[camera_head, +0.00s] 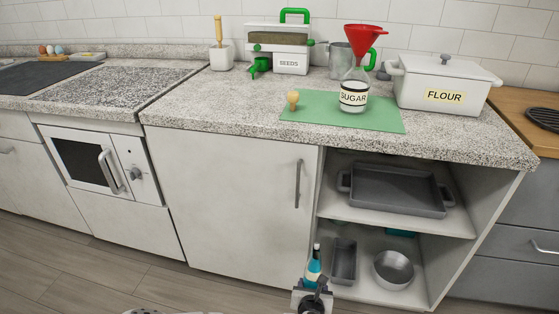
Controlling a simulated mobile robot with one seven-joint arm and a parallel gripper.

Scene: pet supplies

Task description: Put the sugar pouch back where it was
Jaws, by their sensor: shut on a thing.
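My gripper (313,287) is at the bottom centre, low in front of the open shelves. It is shut on a small teal and white thing (314,268) with a reddish spot near its top, which sticks up from the jaws. It is too small to tell whether this is the sugar pouch. On the counter, a glass jar labelled SUGAR (353,97) stands upright on a green mat (300,112). A red funnel (363,40) sits in the jar's mouth.
A white FLOUR box (438,86), a metal jug (342,62), a SEEDS device (289,64) and a wooden-knobbed tool (293,101) stand on the counter. A tray (395,192), a loaf tin (343,262) and a bowl (393,269) fill the shelves. The counter's left middle is clear.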

